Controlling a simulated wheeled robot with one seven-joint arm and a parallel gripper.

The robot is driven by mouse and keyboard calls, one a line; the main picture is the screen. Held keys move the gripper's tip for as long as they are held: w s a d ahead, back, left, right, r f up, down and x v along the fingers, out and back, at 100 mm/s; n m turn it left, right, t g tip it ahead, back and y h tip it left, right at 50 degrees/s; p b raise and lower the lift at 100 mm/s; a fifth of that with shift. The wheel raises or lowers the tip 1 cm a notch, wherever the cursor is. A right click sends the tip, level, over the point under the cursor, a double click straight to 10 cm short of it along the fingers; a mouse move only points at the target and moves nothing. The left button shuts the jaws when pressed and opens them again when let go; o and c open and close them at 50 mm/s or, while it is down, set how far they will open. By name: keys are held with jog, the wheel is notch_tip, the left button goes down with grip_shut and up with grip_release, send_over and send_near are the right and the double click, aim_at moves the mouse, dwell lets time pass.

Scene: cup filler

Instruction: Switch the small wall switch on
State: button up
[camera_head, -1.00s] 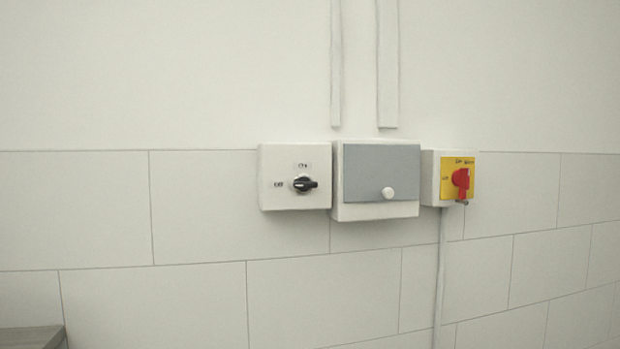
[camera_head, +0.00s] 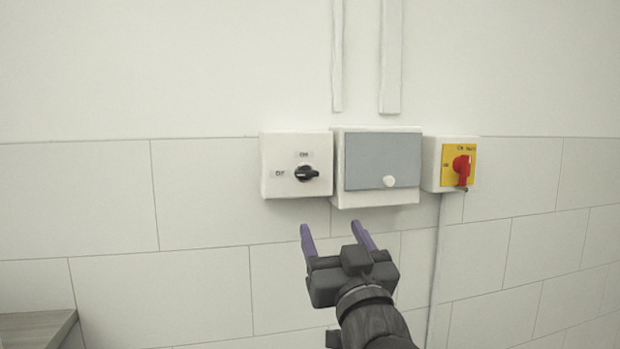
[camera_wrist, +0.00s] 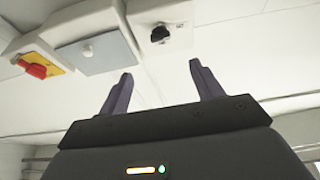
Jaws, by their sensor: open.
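The small wall switch is a white box (camera_head: 282,183) with a black rotary knob (camera_head: 307,173) and small labels above and left of the knob. The knob's handle lies roughly horizontal. In the wrist view the black knob (camera_wrist: 160,34) shows at the top, beyond the fingers. My gripper (camera_head: 334,233) is open and empty, with two purple fingers apart, below the switch box and the grey-covered box in the head view. The fingers (camera_wrist: 158,82) touch nothing that I can see.
A white box with a grey cover (camera_head: 382,160) and a round white button is right of the switch. Further right is a box with a red knob (camera_head: 461,170) on a yellow plate. A wooden surface (camera_head: 38,328) edges in at lower left.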

aim_at(308, 176)
jog(key=p+x, duration=0.8)
jog(key=x, duration=0.7)
jog(key=shift+w+a+r, duration=0.1)
jog(key=shift+w+a, duration=0.05)
jog(key=shift+w, duration=0.05)
jog(key=shift+w+a+p, duration=0.1)
jog(key=shift+w+p, duration=0.3)
jog(key=c, duration=1)
